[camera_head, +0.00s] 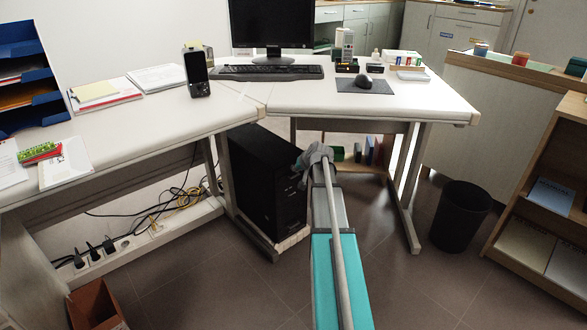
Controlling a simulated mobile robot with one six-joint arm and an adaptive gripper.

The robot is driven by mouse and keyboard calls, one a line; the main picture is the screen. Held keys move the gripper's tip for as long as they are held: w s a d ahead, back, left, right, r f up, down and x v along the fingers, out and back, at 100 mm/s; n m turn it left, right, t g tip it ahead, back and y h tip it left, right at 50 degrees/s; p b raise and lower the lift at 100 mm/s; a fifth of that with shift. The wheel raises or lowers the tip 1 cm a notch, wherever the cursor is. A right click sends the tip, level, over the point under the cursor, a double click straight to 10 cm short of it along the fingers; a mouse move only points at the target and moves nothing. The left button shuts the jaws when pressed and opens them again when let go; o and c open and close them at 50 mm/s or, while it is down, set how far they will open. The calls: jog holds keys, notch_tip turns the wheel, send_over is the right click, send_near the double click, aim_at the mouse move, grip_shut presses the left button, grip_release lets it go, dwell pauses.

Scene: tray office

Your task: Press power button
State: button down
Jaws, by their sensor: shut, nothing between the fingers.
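A black computer tower (262,185) stands upright under the desk on a light stand, its front facing right. My arm reaches in from the bottom of the picture, and my gripper (300,165) is at the upper part of the tower's front face. The gripper is shut and holds nothing. Its fingertips look very close to the tower's front, but I cannot tell whether they touch it. The power button is too small or hidden behind the gripper to make out.
The desk (330,97) overhangs the tower, with a metal leg (402,190) to the right of my arm. A black monitor (272,24), keyboard (266,72) and phone (196,72) are on top. Cables (170,203) lie at left. A black bin (459,216) stands on the floor at right.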

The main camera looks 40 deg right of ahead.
jog(key=shift+w, duration=0.1)
dwell(0.6)
jog(key=shift+s, duration=0.8)
jog(key=shift+s+d, duration=0.15)
jog(key=shift+s, duration=1.1)
jog(key=shift+s+d, duration=0.1)
jog(key=shift+s, duration=1.15)
